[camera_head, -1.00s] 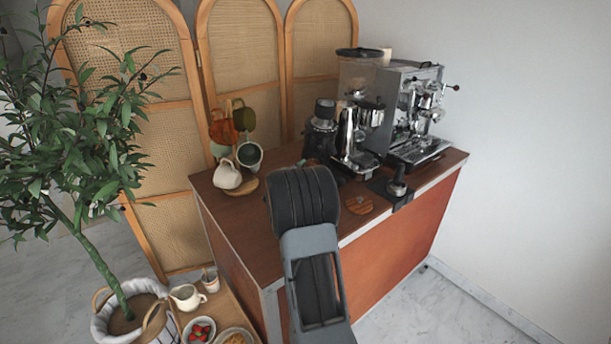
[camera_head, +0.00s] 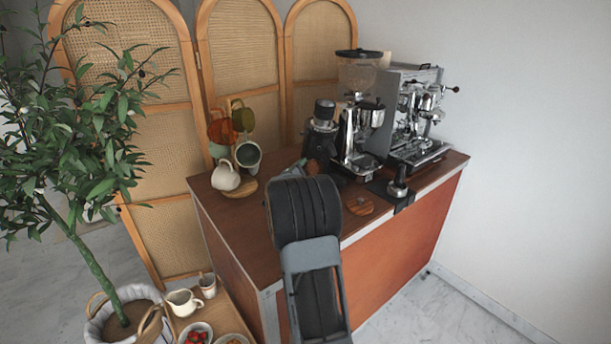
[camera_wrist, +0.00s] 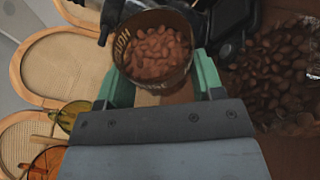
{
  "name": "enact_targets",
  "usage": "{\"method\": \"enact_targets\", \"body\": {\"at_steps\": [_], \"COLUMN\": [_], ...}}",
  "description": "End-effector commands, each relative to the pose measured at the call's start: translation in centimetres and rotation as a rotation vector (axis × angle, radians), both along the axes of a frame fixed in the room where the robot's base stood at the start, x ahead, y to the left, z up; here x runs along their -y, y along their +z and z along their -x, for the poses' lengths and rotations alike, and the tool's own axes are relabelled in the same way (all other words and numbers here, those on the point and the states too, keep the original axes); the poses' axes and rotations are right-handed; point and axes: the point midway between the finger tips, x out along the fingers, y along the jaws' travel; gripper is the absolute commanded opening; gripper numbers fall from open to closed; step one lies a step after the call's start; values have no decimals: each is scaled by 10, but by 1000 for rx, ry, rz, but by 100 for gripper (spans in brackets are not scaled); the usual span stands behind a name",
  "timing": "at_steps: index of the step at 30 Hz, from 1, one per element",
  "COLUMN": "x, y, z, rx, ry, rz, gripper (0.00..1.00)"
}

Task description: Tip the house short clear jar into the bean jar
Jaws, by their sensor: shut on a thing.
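In the wrist view, my gripper (camera_wrist: 160,82) has its green fingers shut on the sides of the house short clear jar (camera_wrist: 124,50). At the right of the wrist view, a larger mass of dark beans sits in what looks like the clear bean jar (camera_wrist: 308,122), cut off by the picture edge. The held jar is apart from it, to its left.
The espresso machine (camera_head: 414,112) and grinder (camera_head: 358,130) stand at the back right of the cart (camera_head: 240,225). A white pitcher (camera_head: 226,177) and cup tree stand at its left. A round wooden piece (camera_head: 358,205) lies near the front edge. A potted plant (camera_head: 90,260) stands left.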

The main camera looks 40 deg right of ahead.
Motion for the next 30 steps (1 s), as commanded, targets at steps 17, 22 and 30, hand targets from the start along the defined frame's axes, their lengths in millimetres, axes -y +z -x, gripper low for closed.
{"method": "enact_targets", "body": {"at_steps": [17,22,30], "x": [-1,-2,-1], "y": [-17,-16,-15], "z": [1,1,0], "rx": [30,45,68], "ry": [6,6,7], "rz": [-22,-21,-18], "gripper": [32,32,32]}}
